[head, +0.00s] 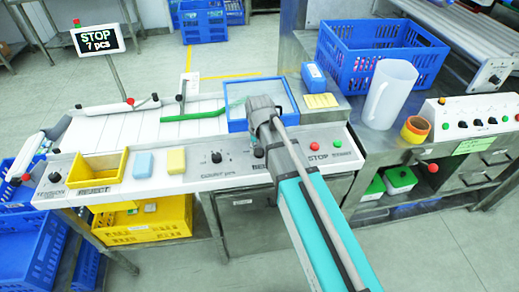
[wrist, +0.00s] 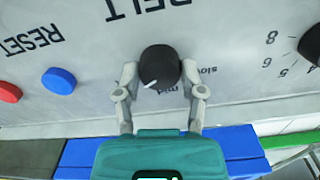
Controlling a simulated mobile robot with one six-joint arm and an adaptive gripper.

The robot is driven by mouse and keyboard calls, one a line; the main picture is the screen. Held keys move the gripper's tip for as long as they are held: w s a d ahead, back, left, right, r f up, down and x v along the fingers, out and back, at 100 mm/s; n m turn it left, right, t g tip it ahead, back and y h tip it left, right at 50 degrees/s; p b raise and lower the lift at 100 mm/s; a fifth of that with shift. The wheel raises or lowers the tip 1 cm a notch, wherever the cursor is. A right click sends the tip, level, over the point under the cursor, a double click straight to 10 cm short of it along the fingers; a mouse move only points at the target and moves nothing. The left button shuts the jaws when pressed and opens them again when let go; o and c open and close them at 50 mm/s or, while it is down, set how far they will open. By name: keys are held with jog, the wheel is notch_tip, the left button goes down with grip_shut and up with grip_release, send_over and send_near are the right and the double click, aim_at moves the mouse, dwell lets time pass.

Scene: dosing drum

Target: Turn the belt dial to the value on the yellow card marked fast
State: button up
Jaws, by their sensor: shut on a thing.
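The belt dial (wrist: 159,66) is a round black knob under the BELT label, which appears upside down in the wrist view. Its white pointer mark faces the lower left of that view. The words "slow" and "mid" show at its lower right; the rest of its scale is hidden by my fingers. My gripper (wrist: 160,80) is shut on the dial, one finger on each side. In the head view my arm covers the dial. A yellow card (head: 321,101) lies beside the blue-rimmed tray; its print is too small to read.
A blue button (wrist: 59,80) and a red button (wrist: 9,92) sit on one side of the dial, the count dial (wrist: 312,44) on the other. A blue-rimmed tray (head: 236,127) stands behind the panel. A sign (head: 99,40) reads STOP 7 pcs.

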jog(key=o, duration=1.1)
jog(key=shift+o, duration=0.2)
jog(key=shift+n, duration=0.4)
